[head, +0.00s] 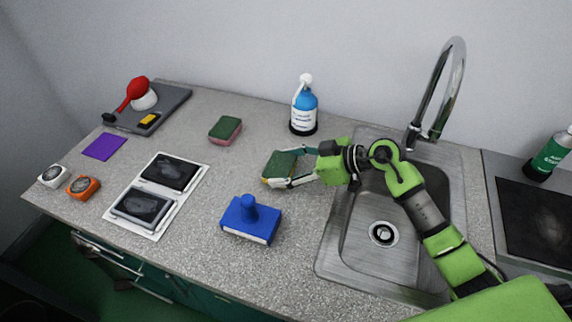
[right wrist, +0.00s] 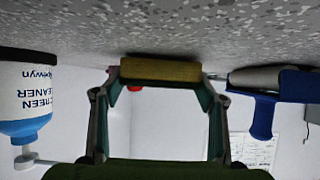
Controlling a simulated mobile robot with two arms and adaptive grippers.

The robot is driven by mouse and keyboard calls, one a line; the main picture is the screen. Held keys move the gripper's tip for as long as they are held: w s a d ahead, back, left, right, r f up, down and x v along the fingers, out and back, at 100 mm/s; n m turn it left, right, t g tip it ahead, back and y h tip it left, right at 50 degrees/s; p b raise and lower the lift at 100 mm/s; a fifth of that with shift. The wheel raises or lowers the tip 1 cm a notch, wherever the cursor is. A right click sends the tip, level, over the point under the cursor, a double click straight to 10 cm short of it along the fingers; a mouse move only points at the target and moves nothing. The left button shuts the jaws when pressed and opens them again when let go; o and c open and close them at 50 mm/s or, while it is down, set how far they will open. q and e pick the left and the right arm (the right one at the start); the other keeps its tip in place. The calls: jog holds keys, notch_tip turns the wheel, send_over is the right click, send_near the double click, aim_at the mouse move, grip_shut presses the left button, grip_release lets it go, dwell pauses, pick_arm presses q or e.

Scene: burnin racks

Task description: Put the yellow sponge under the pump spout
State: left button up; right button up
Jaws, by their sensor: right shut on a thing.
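The yellow sponge (head: 279,165) with a green top is between the fingers of my right gripper (head: 285,167), which is shut on it. In the right wrist view the sponge's yellow side (right wrist: 160,70) shows between the fingertips (right wrist: 158,82). It is at or just above the counter; I cannot tell whether it touches. The blue pump bottle (head: 304,118) with a white label stands upright behind the sponge. Its white spout (head: 297,92) points toward the front left. The bottle (right wrist: 27,100) also shows upside down at the left of the wrist view. My left gripper is not in view.
A pink sponge with green top (head: 225,129) lies left of the bottle. A blue block with a knob (head: 251,222) stands in front. The sink (head: 360,255) and tall faucet (head: 452,85) are right. The counter between bottle and held sponge is clear.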

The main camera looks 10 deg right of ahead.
aim_at(292, 168)
jog(key=shift+f, duration=0.2)
jog(key=o, duration=0.8)
jog(key=shift+c, duration=0.2)
jog(key=shift+s+d+r, duration=0.2)
jog(key=shift+s+d, duration=0.05)
jog(key=shift+d, duration=0.2)
jog(key=v, duration=0.3)
jog(key=shift+d, duration=0.1)
jog(key=s+d, duration=0.2)
jog(key=d, duration=0.1)
jog(key=s+d, duration=0.3)
jog(key=d, duration=0.1)
jog(key=s+d, duration=0.2)
jog(key=d, duration=0.1)
jog(key=shift+s+d+r, duration=0.15)
jog(key=shift+r, duration=0.1)
